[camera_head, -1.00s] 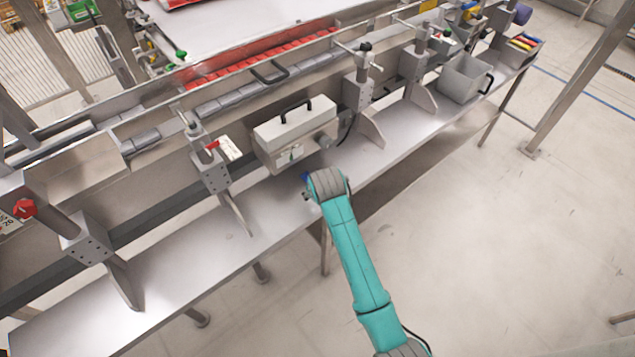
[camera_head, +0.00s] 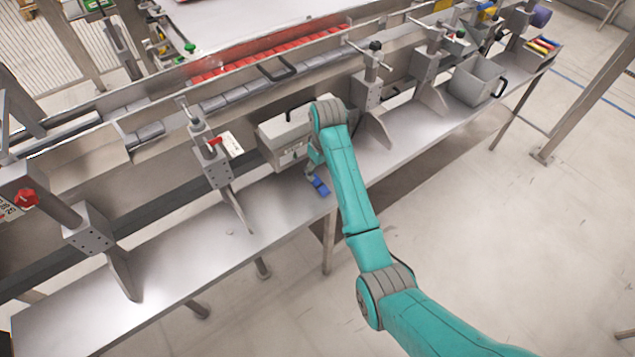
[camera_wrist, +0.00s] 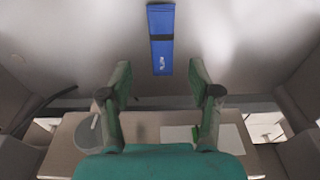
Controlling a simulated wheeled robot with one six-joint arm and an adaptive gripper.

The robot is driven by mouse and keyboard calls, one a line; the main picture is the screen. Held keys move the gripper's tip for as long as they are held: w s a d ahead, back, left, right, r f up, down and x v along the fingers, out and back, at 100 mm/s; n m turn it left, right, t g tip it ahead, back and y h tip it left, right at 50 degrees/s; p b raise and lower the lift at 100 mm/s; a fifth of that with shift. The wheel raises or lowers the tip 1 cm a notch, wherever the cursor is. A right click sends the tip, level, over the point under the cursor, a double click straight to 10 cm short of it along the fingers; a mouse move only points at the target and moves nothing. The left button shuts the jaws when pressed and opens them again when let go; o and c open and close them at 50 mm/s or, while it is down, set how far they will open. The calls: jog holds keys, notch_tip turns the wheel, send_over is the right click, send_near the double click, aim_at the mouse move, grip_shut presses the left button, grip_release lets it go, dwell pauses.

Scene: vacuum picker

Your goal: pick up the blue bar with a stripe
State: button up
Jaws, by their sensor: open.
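The blue bar (camera_wrist: 161,55) lies on the metal shelf in the wrist view, at the top centre. It has a dark stripe across it and a small white marking near its lower end. In the head view the blue bar (camera_head: 321,188) shows just left of my arm, partly hidden. My gripper (camera_wrist: 161,80) is open, with its two green fingers apart. The fingertips point toward the bar's lower end, and the bar lines up with the gap between them. Nothing is held. I cannot tell how far the fingertips are above the shelf.
The metal shelf (camera_head: 170,262) runs along the machine, with upright brackets (camera_head: 215,165) standing on it. A light box with a black handle (camera_head: 275,133) sits close behind my gripper. A grey bin (camera_head: 474,84) stands farther right. The shelf to the left is mostly clear.

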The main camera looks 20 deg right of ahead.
aim_at(317, 182)
jog(key=shift+w+a+f, duration=0.1)
jog(key=shift+w+f, duration=0.05)
jog(key=shift+f, duration=0.8)
jog(key=shift+w+a+f, duration=0.1)
jog(key=shift+f, duration=0.85)
jog(key=shift+w+a+f, duration=0.1)
jog(key=shift+w+f, duration=0.05)
jog(key=shift+f, duration=0.8)
jog(key=shift+c, duration=0.2)
grip_shut()
